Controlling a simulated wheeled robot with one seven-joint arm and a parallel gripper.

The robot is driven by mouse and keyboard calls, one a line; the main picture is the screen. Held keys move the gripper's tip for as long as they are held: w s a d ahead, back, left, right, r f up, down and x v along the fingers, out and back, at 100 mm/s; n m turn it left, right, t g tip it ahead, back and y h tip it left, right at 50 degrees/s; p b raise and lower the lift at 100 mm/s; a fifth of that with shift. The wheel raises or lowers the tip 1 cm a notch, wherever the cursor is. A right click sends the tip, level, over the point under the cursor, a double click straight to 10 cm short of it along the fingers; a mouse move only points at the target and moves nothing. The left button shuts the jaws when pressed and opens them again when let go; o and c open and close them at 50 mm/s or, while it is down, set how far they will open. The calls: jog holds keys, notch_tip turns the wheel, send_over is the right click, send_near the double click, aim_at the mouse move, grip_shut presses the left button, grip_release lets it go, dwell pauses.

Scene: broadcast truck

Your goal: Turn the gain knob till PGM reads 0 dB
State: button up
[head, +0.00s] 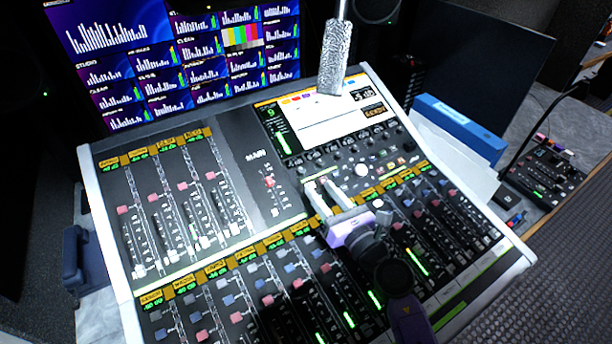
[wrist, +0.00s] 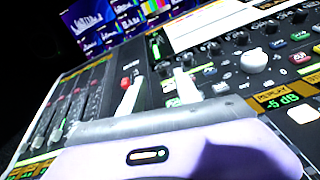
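The console's white round knob (head: 361,170), which I take to be the gain knob, stands out from the smaller dark knobs around it. It also shows in the wrist view (wrist: 254,60), to the right of my fingers. My gripper (head: 321,183) is over the console, left of the knob and apart from it. Its two pale fingers (wrist: 158,88) are spread with nothing between them. The console screen (head: 318,122) has a green meter at its left and small dark readouts (head: 372,97) at its right. I cannot make out a PGM value.
The mixing console (head: 88,180) has many faders and coloured buttons below the knobs. A silvery microphone-like cylinder (head: 333,62) hangs over the screen's upper edge. A blue binder (head: 460,128) and a small control panel (head: 545,172) lie to the right. Monitors (head: 110,45) stand behind.

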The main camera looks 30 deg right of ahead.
aim_at(303, 172)
jog(key=shift+f+n, duration=0.35)
jog(key=shift+n, duration=0.75)
jog(key=shift+w, duration=0.25)
jog(key=shift+w+a+p, duration=0.1)
jog(key=shift+w+p, duration=0.25)
jog(key=shift+w, duration=3.25)
jog(key=shift+c, duration=0.4)
grip_shut()
